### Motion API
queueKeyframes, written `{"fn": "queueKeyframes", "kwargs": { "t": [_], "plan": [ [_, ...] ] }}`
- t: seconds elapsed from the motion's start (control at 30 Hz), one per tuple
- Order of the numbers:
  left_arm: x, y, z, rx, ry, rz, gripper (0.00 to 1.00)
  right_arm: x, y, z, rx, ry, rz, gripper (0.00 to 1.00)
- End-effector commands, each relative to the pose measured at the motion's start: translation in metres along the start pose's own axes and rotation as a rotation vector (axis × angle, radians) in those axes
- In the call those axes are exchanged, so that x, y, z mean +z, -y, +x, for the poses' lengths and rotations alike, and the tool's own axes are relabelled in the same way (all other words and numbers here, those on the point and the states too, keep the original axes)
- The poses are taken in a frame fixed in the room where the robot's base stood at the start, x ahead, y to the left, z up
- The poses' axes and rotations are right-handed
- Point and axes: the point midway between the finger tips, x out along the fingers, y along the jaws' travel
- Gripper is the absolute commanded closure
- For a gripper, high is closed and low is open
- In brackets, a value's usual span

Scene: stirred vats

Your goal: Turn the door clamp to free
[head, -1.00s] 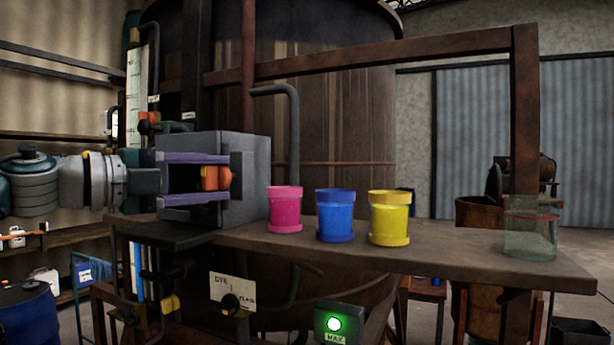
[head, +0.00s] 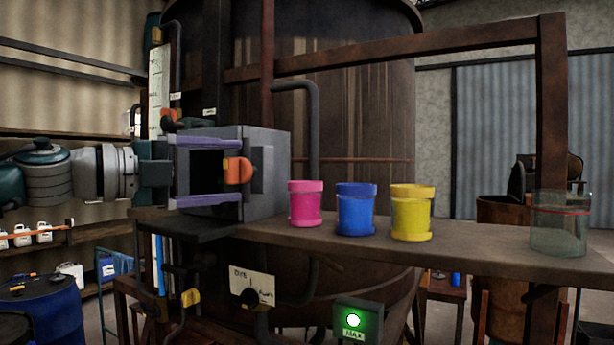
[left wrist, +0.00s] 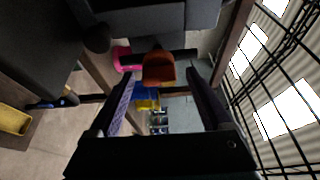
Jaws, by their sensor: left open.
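The door clamp is an orange handle (head: 238,171) at the front of a grey box (head: 265,165) on the bench. It also shows in the left wrist view (left wrist: 158,70). My left gripper (head: 240,169) comes in from the left with its purple-lined fingers open, one above and one below the orange handle in the head view. In the left wrist view the handle lies between the fingertips, with a gap visible on both sides. Part of the box front is hidden by the fingers. My right gripper is not in view.
Pink (head: 305,204), blue (head: 356,209) and yellow (head: 411,212) pots stand on the bench (head: 470,250) right of the box. A clear beaker (head: 560,225) stands at the right end. A large vat (head: 340,110) rises behind. A green-lit panel (head: 355,321) hangs below.

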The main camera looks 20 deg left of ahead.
Motion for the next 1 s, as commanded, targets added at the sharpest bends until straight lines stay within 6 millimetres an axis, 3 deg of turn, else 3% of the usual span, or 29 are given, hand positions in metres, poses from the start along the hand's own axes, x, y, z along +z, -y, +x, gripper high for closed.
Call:
{"fn": "queueKeyframes", "kwargs": {
  "t": [0.2, 0.5, 1.0],
  "plan": [
    [-0.002, -0.011, -0.038, 0.01, -0.004, 0.009, 0.18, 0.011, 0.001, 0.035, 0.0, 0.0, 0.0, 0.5],
    [0.0, -0.007, -0.071, 0.005, 0.002, -0.002, 0.18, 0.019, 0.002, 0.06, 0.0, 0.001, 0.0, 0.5],
    [-0.001, 0.0, -0.085, 0.003, -0.003, 0.002, 0.18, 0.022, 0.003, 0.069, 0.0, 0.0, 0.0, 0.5]
  ]
}}
